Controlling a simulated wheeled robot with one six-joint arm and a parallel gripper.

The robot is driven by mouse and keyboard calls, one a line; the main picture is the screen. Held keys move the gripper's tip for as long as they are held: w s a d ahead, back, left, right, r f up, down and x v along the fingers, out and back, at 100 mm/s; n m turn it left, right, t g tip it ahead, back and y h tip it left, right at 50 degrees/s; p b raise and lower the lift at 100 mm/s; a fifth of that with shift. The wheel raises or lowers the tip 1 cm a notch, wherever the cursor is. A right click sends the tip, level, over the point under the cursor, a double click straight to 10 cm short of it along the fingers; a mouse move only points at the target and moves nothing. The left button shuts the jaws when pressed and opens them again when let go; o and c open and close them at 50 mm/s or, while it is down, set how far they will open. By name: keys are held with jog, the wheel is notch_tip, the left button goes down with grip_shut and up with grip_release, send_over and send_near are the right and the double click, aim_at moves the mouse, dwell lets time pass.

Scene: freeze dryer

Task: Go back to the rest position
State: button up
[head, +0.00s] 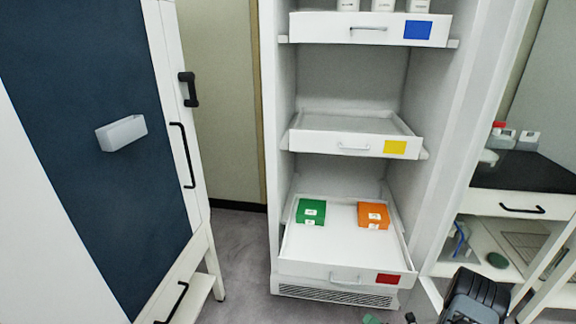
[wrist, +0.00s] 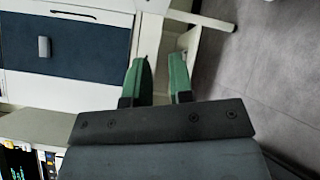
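My gripper (wrist: 160,68) shows in the wrist view with its two green fingers apart and nothing between them. In the head view my arm comes in at the bottom right, and green and dark parts of the gripper (head: 390,319) show at the bottom edge, mostly cut off. The gripper is in front of the freeze dryer (head: 268,150), low and clear of its shelves.
The bottom tray (head: 300,267), with a red label, is pulled out and holds a green box (head: 311,211) and an orange box (head: 373,215). A yellow-label tray (head: 340,147) and a blue-label tray (head: 330,27) sit above. Cabinet (head: 85,130) left, black-topped bench (head: 520,170) right.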

jog(key=s+a+r+n+g+y+p, duration=0.15)
jog(key=s+a+r+n+g, duration=0.3)
jog(key=n, duration=0.45)
jog(key=s+a+r+n+g+y+p, duration=0.1)
jog(key=s+a+r+n+g+p, duration=0.15)
jog(key=r+n+g, duration=0.45)
jog(key=s+a+r+n+h+p, duration=0.2)
jog(key=r+n+h+p, duration=0.5)
jog(key=r, duration=1.6)
jog(key=s+a+r+n+h+p, duration=0.2)
jog(key=r+n+h+p, duration=0.5)
jog(key=r+n+p, duration=0.8)
notch_tip(320, 180, up, 8)
jog(key=n+t, duration=0.1)
jog(key=n, duration=0.3)
jog(key=shift+s+a+p, duration=0.15)
jog(key=shift+s+p, duration=0.1)
jog(key=shift+p, duration=0.15)
